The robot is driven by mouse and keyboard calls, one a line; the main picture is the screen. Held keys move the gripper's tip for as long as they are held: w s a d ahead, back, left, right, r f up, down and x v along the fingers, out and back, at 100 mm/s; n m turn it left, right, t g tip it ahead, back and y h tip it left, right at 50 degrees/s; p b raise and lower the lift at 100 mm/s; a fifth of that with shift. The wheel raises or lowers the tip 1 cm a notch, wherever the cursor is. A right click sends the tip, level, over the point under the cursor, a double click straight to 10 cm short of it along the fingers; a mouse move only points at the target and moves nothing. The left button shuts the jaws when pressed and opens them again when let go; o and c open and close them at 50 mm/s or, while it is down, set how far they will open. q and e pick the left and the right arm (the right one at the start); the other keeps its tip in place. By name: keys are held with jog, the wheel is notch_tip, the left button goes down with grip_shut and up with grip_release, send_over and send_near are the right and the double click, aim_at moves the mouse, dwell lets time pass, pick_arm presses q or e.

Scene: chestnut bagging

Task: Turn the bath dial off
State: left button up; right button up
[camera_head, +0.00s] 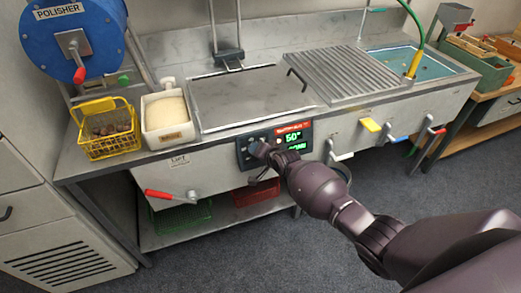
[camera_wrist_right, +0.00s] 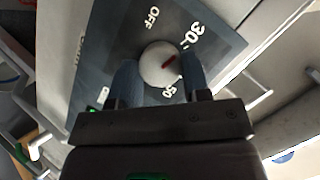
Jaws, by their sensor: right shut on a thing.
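The bath dial (camera_wrist_right: 158,63) is a round pale knob with a red mark on a dark panel (camera_head: 243,155). In the right wrist view OFF is printed above it, 30 to its upper right and 50 below it. The red mark points to the upper right, toward the 30 side. My right gripper (camera_wrist_right: 160,75) has one finger on each side of the knob and is shut on it. In the head view my right gripper (camera_head: 262,152) covers the dial. Beside it a display (camera_head: 293,138) shows green digits. My left gripper is not in view.
A flat metal lid (camera_head: 250,95) covers the bath above the panel. A yellow basket (camera_head: 108,143) and a white bin (camera_head: 167,134) stand at left. A red-handled valve (camera_head: 165,194) and several tap levers (camera_head: 371,125) stick out from the counter front.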

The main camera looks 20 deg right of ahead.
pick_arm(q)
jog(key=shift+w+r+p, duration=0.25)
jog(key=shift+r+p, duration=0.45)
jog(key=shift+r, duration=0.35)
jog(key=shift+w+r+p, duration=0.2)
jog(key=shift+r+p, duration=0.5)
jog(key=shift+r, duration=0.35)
pick_arm(e)
jog(key=shift+a+n+g+h, duration=0.15)
jog(key=shift+n+h, duration=0.9)
jog(key=shift+n, duration=1.2)
jog(key=shift+a+n+g+h, duration=0.15)
jog(key=shift+n+h, duration=0.9)
jog(key=shift+n, duration=1.2)
jog(key=shift+d, duration=0.1)
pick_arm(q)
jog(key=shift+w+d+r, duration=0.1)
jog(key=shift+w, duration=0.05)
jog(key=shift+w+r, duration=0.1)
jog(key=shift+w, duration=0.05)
pick_arm(e)
jog(key=o, duration=0.9)
jog(key=shift+r, duration=0.1)
